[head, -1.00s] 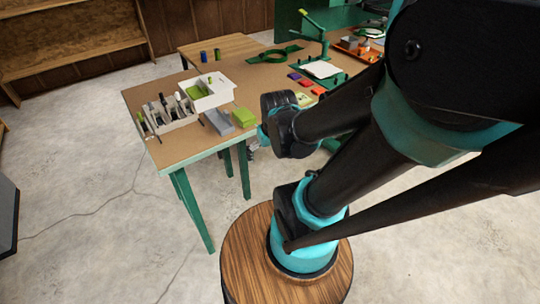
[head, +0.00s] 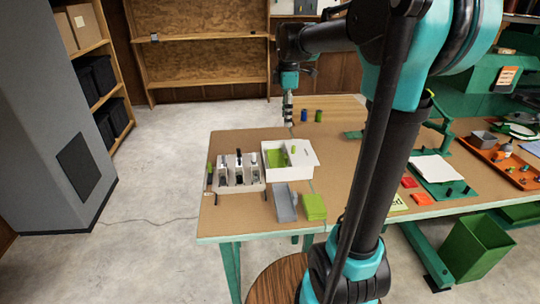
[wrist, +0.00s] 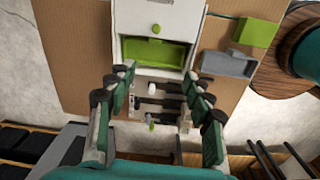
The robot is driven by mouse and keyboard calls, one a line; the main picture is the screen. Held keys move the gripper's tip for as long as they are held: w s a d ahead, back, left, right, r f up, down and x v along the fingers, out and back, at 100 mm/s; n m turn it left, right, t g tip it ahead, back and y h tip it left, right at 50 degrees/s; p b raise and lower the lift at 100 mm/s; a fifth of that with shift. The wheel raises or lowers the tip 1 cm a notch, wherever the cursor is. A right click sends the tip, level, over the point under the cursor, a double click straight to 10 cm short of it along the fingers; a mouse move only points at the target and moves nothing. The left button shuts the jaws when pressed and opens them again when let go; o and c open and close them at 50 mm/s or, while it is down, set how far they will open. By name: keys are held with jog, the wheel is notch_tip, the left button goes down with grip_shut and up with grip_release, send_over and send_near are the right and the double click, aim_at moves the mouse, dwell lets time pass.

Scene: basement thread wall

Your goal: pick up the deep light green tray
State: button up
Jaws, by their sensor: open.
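A light green tray (wrist: 153,52) with a raised rim lies inside a white box (head: 302,166); it also shows in the head view (head: 277,158). A second light green piece (head: 313,207), block-like, sits on the bench outside the box, beside a grey tray (head: 285,203); it also shows in the wrist view (wrist: 257,33). I cannot tell for sure which one is the deep tray. My gripper (wrist: 160,86) is open and empty, with its fingers pointing down over the bench. It also shows in the head view (head: 288,108), above the far side of the white box, touching neither green piece.
A white rack (head: 238,176) with several upright dark-handled tools stands left of the box. Two small cylinders (head: 304,115) stand behind on another table. An orange tray (head: 505,165) lies at the right.

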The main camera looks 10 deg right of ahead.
jog(key=w, duration=0.1)
jog(key=n, duration=0.1)
send_over(285, 155)
jog(key=f, duration=1)
jog(key=shift+a+f, duration=0.4)
jog(key=shift+s+d+f, duration=0.1)
jog(key=shift+d+f, duration=0.1)
jog(key=shift+f, duration=1.25)
jog(key=shift+d+f, duration=0.15)
jog(key=shift+f, duration=1.25)
jog(key=shift+c, duration=0.2)
grip_shut()
